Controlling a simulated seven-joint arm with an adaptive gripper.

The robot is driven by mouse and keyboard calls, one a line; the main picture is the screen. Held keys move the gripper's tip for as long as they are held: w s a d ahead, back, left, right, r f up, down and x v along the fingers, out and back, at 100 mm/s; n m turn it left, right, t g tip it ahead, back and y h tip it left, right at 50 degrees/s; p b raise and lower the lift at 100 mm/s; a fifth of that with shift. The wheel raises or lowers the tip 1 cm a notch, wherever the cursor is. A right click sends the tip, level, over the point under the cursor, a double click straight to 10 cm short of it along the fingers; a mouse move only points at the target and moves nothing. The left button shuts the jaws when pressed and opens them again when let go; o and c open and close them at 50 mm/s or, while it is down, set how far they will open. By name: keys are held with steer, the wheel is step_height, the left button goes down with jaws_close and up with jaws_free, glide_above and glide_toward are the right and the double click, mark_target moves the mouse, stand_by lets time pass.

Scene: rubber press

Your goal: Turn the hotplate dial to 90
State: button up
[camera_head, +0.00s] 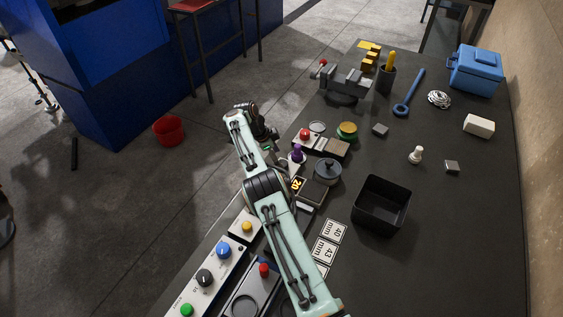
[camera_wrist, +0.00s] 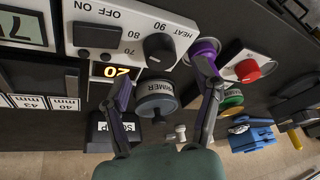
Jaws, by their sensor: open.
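In the wrist view, a pale panel carries the black hotplate dial (camera_wrist: 160,48), with 70, 80, 90 and HEAT printed around it. Contact is not visible. In the head view my arm hides the dial.
A grey lidded round piece (camera_head: 327,170) stands beside the display. A purple-topped object (camera_head: 297,153) and a red button (camera_head: 305,134) are close by. A black bin (camera_head: 382,205) stands to the right. A control box (camera_head: 213,265) lies left of my arm.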

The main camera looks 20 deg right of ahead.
steer(key=v, duration=0.8)
steer(key=shift+r, duration=0.15)
steer(key=shift+c, duration=0.2)
